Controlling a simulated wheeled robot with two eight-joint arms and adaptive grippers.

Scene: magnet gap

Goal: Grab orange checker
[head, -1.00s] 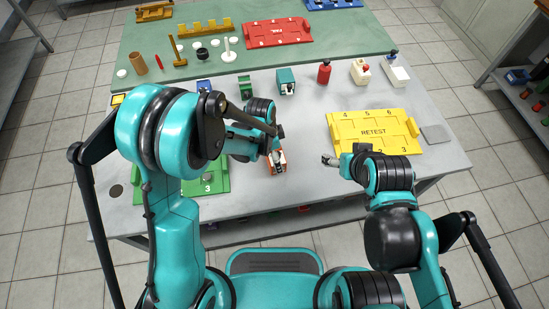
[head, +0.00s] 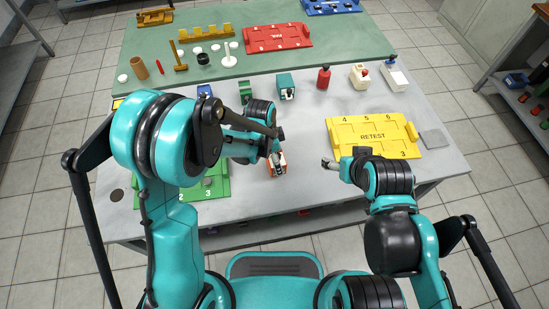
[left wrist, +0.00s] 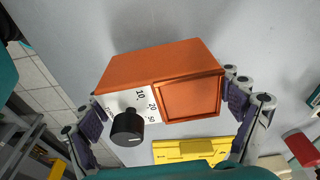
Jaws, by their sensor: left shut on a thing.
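The orange checker (left wrist: 160,75) is a boxy orange block with a white dial face and a black knob (left wrist: 127,125). In the left wrist view it sits between the two fingers of my left gripper (left wrist: 168,112), which is shut on it. In the head view the orange checker (head: 272,170) is at the front middle of the grey table, partly hidden by the left gripper (head: 279,155). I cannot tell whether it touches the table. My right gripper (head: 327,163) is near the table's front, left of the yellow tray; its finger gap is too small to judge.
A yellow RETEST tray (head: 375,125) lies at right, with a grey pad (head: 434,138) beside it. A green tray (head: 217,188) is at left, partly behind my left arm. Teal, red and white devices stand in a row behind. The grey table (head: 300,125) is clear between them.

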